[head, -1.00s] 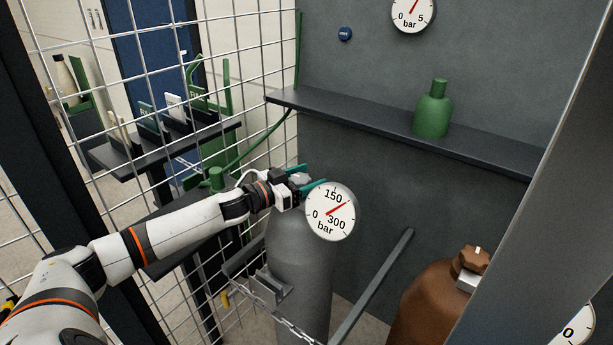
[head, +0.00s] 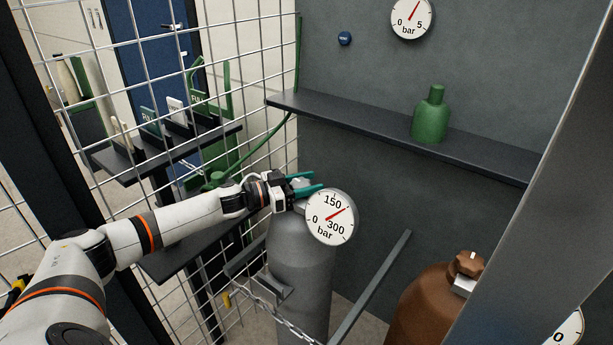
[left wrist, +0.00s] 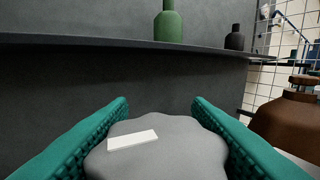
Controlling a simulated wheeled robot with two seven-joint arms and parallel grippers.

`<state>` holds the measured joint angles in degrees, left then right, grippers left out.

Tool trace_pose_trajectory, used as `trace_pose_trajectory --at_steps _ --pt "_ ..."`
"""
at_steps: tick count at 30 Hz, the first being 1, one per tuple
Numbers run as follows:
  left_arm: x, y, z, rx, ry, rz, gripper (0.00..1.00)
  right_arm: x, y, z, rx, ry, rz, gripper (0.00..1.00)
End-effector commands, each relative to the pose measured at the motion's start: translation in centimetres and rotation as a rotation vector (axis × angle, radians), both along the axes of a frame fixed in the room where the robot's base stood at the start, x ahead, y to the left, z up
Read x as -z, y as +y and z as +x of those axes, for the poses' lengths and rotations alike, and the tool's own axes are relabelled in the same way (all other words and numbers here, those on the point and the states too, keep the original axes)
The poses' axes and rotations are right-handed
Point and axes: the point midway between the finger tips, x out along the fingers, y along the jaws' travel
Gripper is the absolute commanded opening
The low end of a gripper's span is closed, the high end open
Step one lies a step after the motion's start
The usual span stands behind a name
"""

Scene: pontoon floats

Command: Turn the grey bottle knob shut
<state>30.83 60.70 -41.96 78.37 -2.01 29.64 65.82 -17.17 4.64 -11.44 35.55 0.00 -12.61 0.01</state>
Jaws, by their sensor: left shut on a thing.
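The grey bottle (head: 300,265) stands upright behind a chain, with a round gauge (head: 331,218) at its top; the red needle points between 150 and 300 bar. Its grey knob (left wrist: 155,155) fills the lower middle of the left wrist view, lobed, with a white bar mark. My left gripper (head: 308,183) reaches in from the left above the bottle. Its teal fingers lie on either side of the knob and are shut on it. In the head view the fingers and gauge hide most of the knob. My right gripper is not in view.
A brown bottle (head: 425,305) with its own knob (head: 469,263) stands at the right. A shelf (head: 400,135) with a green bottle (head: 431,118) crosses the back wall. Wire mesh (head: 255,75) is on the left, close to my arm. A chain (head: 285,322) hangs in front.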

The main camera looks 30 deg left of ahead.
Motion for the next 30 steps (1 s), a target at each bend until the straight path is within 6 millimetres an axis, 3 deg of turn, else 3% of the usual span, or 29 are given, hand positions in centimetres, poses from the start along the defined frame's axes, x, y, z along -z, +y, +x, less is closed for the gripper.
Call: trace_pose_trajectory --at_steps 9,19,20,23,30 --pt "-0.13 -0.17 -0.16 0.18 -0.002 0.0 0.22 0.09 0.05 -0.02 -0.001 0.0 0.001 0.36" --pt "-0.08 -0.18 -0.23 0.189 0.0 0.0 0.22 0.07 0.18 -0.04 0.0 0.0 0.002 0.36" --pt "-0.09 -0.18 -0.23 0.189 0.0 0.0 0.48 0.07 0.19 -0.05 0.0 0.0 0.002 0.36" --pt "-0.08 -0.18 -0.23 0.189 0.0 0.0 0.65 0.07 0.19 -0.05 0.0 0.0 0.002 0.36" --pt "-0.04 -0.19 -0.25 0.189 0.001 -0.001 0.66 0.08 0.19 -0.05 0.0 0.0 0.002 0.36"
